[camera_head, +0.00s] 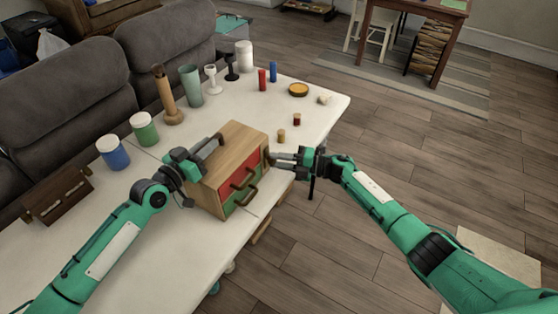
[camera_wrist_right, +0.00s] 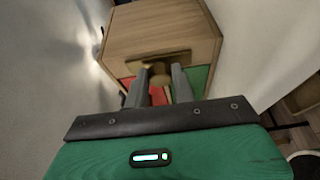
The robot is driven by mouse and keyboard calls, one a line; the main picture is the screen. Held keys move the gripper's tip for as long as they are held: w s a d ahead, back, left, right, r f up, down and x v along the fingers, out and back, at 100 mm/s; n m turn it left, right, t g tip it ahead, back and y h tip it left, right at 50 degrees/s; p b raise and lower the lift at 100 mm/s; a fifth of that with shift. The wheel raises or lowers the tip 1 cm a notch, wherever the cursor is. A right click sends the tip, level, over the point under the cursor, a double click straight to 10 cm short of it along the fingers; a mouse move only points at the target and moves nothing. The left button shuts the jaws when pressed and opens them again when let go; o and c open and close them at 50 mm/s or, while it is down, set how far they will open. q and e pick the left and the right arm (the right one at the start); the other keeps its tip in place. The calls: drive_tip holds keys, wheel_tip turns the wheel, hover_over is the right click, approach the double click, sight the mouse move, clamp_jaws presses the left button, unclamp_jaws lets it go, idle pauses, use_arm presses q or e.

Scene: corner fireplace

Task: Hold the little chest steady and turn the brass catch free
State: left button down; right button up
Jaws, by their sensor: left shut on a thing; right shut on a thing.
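The little chest (camera_head: 242,140) is a pale wooden box on the white table, with a red drawer and a green drawer with dark handles on its front. My left gripper (camera_head: 208,150) is shut on the chest at its left side. My right gripper (camera_head: 273,158) is at the chest's right front edge. In the right wrist view the fingers of my right gripper (camera_wrist_right: 159,84) are shut on the brass catch (camera_wrist_right: 158,70), a bar with a knob across the chest's front. The catch is hidden in the head view.
A blue jar (camera_head: 113,155), a green jar (camera_head: 144,130) and a wooden pestle-like piece (camera_head: 168,100) stand left of the chest. Behind it are a grey-green cup (camera_head: 191,86) and several small items. A dark wooden rack (camera_head: 57,196) lies at the left. The right table edge is close.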

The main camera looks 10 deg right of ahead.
drive_tip(key=o, duration=1)
drive_tip(key=shift+a, duration=0.1)
drive_tip(key=v, duration=1.2)
use_arm(q)
drive_tip(key=c, duration=1.3)
unclamp_jaws()
drive_tip(key=shift+o, duration=0.2)
drive_tip(key=o, duration=0.5)
